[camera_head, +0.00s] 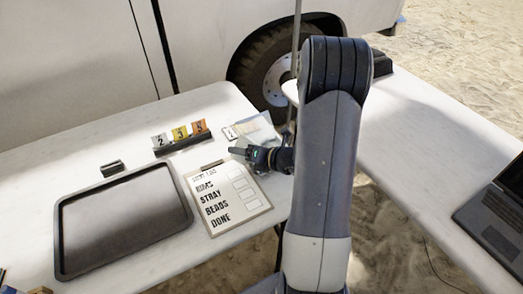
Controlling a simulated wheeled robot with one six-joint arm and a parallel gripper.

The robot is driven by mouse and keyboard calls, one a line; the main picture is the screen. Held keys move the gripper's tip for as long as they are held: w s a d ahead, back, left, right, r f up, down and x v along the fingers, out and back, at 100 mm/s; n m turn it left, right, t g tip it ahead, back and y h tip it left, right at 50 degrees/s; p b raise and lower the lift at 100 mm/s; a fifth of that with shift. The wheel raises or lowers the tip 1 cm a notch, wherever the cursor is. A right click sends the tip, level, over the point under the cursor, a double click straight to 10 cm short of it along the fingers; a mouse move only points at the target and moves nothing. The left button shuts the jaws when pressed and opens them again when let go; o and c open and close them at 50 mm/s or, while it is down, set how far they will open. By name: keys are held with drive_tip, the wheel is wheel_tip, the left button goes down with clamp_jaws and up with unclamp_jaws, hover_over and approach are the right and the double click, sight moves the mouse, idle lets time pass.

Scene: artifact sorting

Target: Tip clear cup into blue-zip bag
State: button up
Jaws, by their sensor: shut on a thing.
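My gripper (240,151) is low over the table, just above the top right corner of the clipboard, with its fingers pointing left. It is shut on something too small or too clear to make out. A pale, flat, see-through bag (258,128) lies just behind the gripper, with a small white numbered card (230,133) at its left end. I cannot tell whether its zip is blue. I cannot make out the clear cup. My wrist and arm hide part of the table to the right of the bag.
A clipboard (234,211) with a checklist lies in front of the gripper. A dark tray (122,215) is at the left. Numbered colored cards stand in a black holder (182,146). A small dark block (112,168) sits behind the tray. A laptop (497,222) is far right.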

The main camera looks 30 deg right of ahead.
drive_tip(key=shift+f+m+y, duration=0.1)
drive_tip(key=shift+m+y, duration=0.2)
drive_tip(key=shift+d+r+m+y+p, duration=0.2)
drive_tip(key=shift+r+m+y+p, duration=0.9)
drive_tip(key=shift+p, duration=1.15)
drive_tip(key=shift+w+d+f+m+p, duration=0.25)
drive_tip(key=shift+d+f+m+p, duration=0.1)
drive_tip(key=shift+d+f+m, duration=0.4)
idle(0.5)
drive_tip(key=shift+w+d+r+m+t+y+p, duration=0.1)
drive_tip(key=shift+d+r+m+t+y+p, duration=0.2)
drive_tip(key=shift+m+p, duration=0.35)
drive_tip(key=shift+w+d+r+m+t+y+p, duration=0.15)
drive_tip(key=shift+r+m+y+p, duration=0.2)
drive_tip(key=shift+m, duration=0.45)
drive_tip(key=shift+d+r+m+t+y+p, duration=0.15)
drive_tip(key=shift+d+r+m+y+p, duration=0.15)
drive_tip(key=shift+m+p, duration=0.35)
idle(1.1)
drive_tip(key=f+n+b, duration=0.1)
drive_tip(key=a+f+n+h+b, duration=0.1)
drive_tip(key=n+b, duration=0.1)
drive_tip(key=shift+s+a+g+b, duration=0.2)
drive_tip(key=shift+a+g+b, duration=0.1)
drive_tip(key=shift+a+r+n+h, duration=0.15)
drive_tip(key=shift+a+n+h, duration=0.25)
drive_tip(key=shift+n, duration=0.35)
drive_tip(key=shift+s+a+r+h, duration=0.1)
drive_tip(key=shift+s+r+h, duration=0.05)
drive_tip(key=shift+r+h, duration=0.1)
